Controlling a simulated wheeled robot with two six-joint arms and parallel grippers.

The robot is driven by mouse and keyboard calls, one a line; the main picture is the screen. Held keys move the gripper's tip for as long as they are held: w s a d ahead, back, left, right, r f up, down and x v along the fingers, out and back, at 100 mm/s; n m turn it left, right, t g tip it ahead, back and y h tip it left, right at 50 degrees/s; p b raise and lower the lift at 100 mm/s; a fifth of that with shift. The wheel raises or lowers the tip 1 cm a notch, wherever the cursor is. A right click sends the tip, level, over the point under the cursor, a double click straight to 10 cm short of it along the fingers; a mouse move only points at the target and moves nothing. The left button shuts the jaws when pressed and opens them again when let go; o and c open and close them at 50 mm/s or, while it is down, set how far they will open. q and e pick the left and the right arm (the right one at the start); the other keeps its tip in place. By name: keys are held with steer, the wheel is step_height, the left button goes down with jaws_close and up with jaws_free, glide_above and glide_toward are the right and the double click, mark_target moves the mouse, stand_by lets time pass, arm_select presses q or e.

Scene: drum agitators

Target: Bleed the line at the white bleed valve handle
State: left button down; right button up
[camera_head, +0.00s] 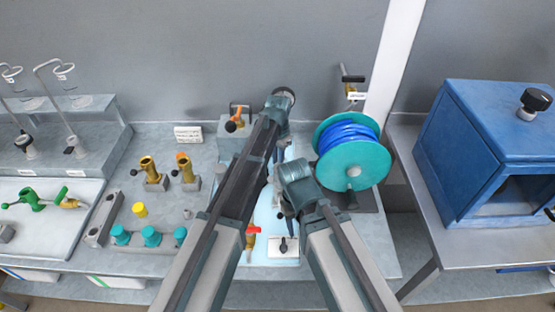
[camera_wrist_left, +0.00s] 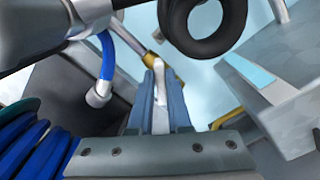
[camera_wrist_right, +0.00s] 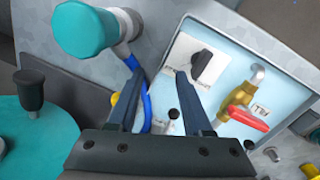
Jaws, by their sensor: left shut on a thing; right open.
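The white bleed valve handle (camera_wrist_left: 159,80) stands between the two fingers of my left gripper (camera_wrist_left: 162,76) in the left wrist view. The left gripper is shut on it. Brass-coloured pipework (camera_wrist_left: 140,55) lies just beyond the fingertips. In the head view my left arm hides most of this spot. My right gripper (camera_wrist_right: 158,75) is open with nothing between its fingers. In the head view the right gripper (camera_head: 287,212) hangs over the pale blue panel, left of the hose reel.
A teal reel of blue hose (camera_head: 340,165) stands close right of my right gripper. A brass valve with a red handle (camera_wrist_right: 246,116) and a black switch on a white plate (camera_wrist_right: 187,62) are on the panel. A blue cabinet (camera_head: 480,150) stands at the right.

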arm_select(q)
steer(key=n, duration=0.3)
steer(key=shift+s+d+n, duration=0.1)
steer(key=shift+d+n, duration=0.05)
steer(key=shift+n, duration=0.15)
steer(key=shift+d+n, duration=0.15)
steer(key=shift+n, duration=1.75)
steer(key=c, duration=0.9)
jaws_free()
steer(key=shift+o, duration=0.2)
steer(key=shift+r, duration=0.1)
step_height(320, 180, up, 14)
steer(key=p, duration=1.3)
steer(key=shift+p, duration=0.4)
arm_select(e)
step_height(320, 180, up, 14)
